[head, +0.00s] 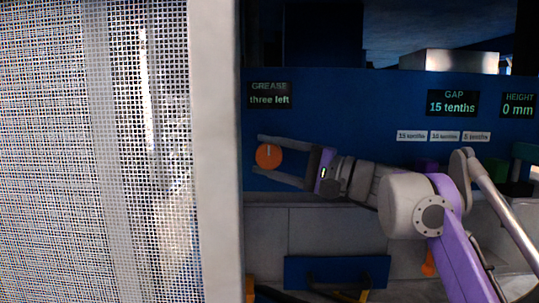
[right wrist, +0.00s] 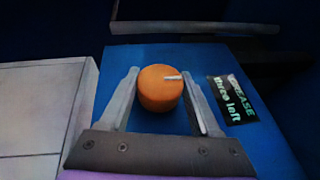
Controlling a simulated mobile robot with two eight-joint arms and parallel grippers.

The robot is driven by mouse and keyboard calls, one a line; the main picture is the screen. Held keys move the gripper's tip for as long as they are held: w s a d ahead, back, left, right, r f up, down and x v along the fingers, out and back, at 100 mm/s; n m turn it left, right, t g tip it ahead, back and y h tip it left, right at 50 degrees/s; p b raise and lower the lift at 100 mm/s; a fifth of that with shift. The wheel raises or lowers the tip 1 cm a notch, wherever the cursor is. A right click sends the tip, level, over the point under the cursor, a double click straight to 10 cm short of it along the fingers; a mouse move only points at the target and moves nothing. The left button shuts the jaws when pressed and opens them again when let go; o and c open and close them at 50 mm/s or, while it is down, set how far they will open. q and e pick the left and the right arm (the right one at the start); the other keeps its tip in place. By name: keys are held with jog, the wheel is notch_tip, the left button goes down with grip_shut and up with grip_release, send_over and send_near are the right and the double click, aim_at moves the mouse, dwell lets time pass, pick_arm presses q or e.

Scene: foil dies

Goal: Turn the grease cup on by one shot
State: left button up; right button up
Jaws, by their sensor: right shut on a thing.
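The grease cup is an orange round knob (head: 268,157) on the blue panel, below the GREASE sign (head: 269,95), which reads "three left". A pale mark on the knob points up in the head view. My right gripper (head: 262,159) reaches in from the right, with one finger above and one below the knob. In the right wrist view, the orange knob (right wrist: 160,90) sits between the two fingers of my right gripper (right wrist: 162,76), which is shut on it. Its pale mark points right there, toward the GREASE sign (right wrist: 232,99). My left gripper is not in view.
A mesh screen with a pale frame edge (head: 215,150) fills the left of the head view. The GAP sign (head: 453,103) reads "15 tenths" and the HEIGHT sign (head: 518,105) "0 mm". A blue drawer-like front with a dark handle (head: 338,277) is below.

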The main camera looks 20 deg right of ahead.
jog(key=o, duration=1.4)
jog(key=shift+c, duration=0.2)
jog(key=b+v, duration=0.1)
jog(key=v, duration=1)
jog(key=shift+w, duration=0.1)
